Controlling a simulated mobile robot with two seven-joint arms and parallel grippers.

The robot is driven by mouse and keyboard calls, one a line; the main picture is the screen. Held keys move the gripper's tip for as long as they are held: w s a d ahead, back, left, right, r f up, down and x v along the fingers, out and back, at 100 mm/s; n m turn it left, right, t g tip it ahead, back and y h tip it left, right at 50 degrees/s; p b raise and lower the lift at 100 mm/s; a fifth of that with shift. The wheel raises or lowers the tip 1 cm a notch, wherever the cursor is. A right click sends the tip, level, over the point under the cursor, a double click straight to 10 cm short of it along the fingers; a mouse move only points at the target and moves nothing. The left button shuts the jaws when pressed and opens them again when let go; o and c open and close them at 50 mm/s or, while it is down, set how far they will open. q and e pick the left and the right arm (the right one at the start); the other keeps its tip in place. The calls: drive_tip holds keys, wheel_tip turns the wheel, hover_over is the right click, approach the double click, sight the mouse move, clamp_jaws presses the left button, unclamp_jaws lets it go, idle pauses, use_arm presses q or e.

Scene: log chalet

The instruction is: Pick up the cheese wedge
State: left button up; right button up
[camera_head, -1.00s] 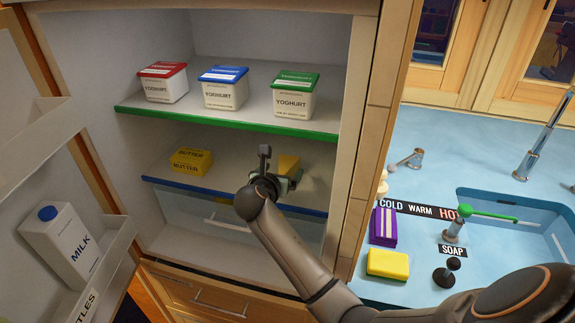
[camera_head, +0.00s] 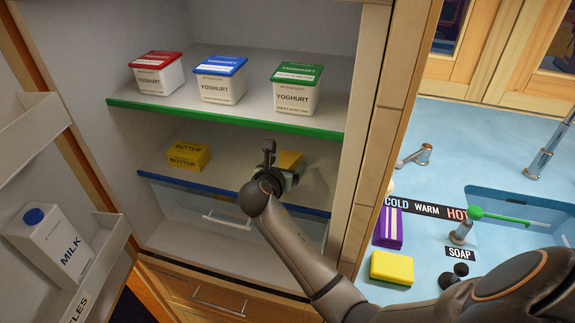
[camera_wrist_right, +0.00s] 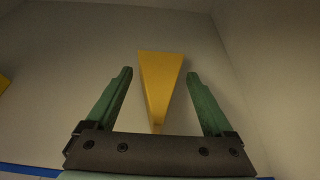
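The yellow cheese wedge (camera_head: 290,160) lies on the blue-edged fridge shelf, partly hidden behind my right gripper (camera_head: 283,176). In the right wrist view the wedge (camera_wrist_right: 160,85) shows whole, its narrow end toward me. My right gripper (camera_wrist_right: 158,92) is open there, with green fingers apart on either side of the wedge's narrow end. Gaps show between each finger and the wedge. My left gripper is in neither view.
A butter pack (camera_head: 188,157) sits left on the same shelf. The green-edged shelf (camera_head: 225,119) above bears yoghurt tubs (camera_head: 298,90). The fridge's right wall (camera_head: 365,130) stands close to my arm. Milk (camera_head: 52,240) is in the door at left.

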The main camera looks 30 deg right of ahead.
clamp_jaws()
idle(0.5)
drive_tip(key=shift+w+r, duration=0.1)
drive_tip(key=shift+r, duration=0.1)
